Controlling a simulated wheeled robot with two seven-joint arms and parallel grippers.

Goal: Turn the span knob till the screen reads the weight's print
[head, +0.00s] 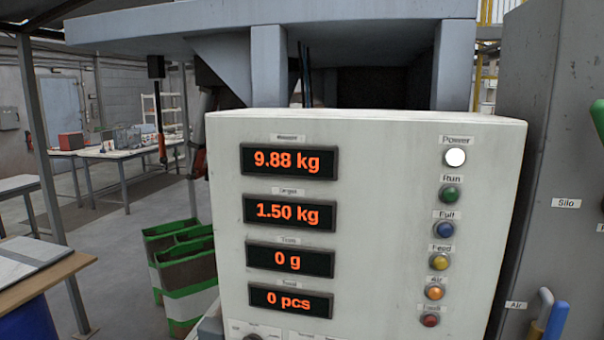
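The pale control panel (375,225) fills the middle of the head view. Its top screen (289,161), under a small label that seems to say Measure, reads 9.88 kg in orange. The screens below read 1.50 kg (289,213), 0 g (290,260) and 0 pcs (290,300). A dark knob (254,337) just shows at the bottom edge, mostly cut off; I cannot tell whether it is the span knob. I see no weight and no print on one. Neither of my grippers is in view.
A column of buttons runs down the panel's right side, with a white Power lamp (455,157) on top. Green-and-white bags (182,270) stand on the floor at left. A grey silo body (560,170) stands at right. A wooden table (50,283) is at lower left.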

